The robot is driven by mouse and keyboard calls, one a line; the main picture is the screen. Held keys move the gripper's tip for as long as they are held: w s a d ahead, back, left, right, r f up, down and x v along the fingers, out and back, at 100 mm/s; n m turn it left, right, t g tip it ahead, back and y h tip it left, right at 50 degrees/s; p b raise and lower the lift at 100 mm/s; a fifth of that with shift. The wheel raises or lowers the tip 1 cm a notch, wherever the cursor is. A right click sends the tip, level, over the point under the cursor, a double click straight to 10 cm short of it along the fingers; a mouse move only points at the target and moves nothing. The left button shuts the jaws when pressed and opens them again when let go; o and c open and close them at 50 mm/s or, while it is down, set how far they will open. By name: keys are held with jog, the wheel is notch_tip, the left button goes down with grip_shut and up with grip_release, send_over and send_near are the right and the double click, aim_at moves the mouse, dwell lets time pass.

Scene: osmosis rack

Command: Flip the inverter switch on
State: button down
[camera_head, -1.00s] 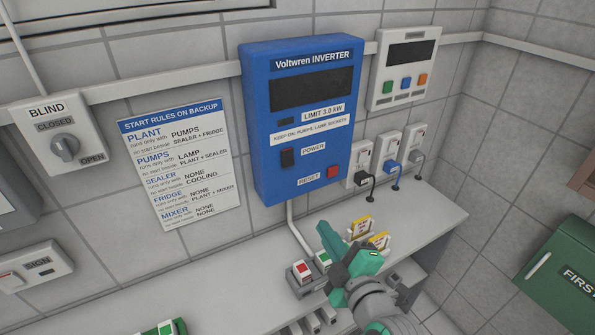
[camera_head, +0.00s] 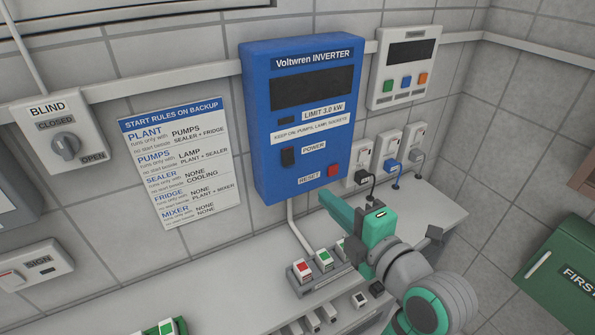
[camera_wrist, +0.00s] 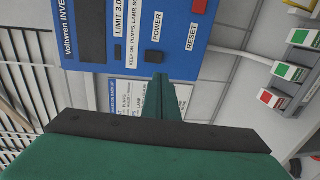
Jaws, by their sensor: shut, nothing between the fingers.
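The blue Voltwren inverter (camera_head: 258,150) is on the tiled wall, its display dark. Its black power switch (camera_head: 288,157) sits left of the POWER label, and the red reset button (camera_head: 333,171) is lower right. I cannot tell the switch's position. My green gripper (camera_head: 326,200) is shut and empty, below and in front of the inverter's lower right corner. In the wrist view the inverter (camera_wrist: 90,35) appears turned sideways, and the switch (camera_wrist: 157,56) shows just beyond my shut fingertips (camera_wrist: 160,77). A gap seems to remain between them.
A counter (camera_head: 250,262) runs below, with a red and green button box (camera_head: 315,272). Sockets with plugs (camera_head: 388,155) are right of the inverter, below a white panel (camera_head: 404,65). A rules sign (camera_head: 180,160) and blind knob (camera_head: 65,149) are on the left.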

aim_at(290, 165)
jog(key=x, duration=1.4)
jog(key=shift+a, duration=0.15)
jog(key=shift+w+f, duration=0.2)
jog(key=shift+w, duration=0.05)
jog(key=shift+s, duration=0.1)
jog(key=f+v, duration=0.3)
jog(key=v, duration=1)
jog(key=shift+s+d, duration=0.35)
jog(key=shift+s, duration=0.1)
jog(key=shift+f, duration=0.1)
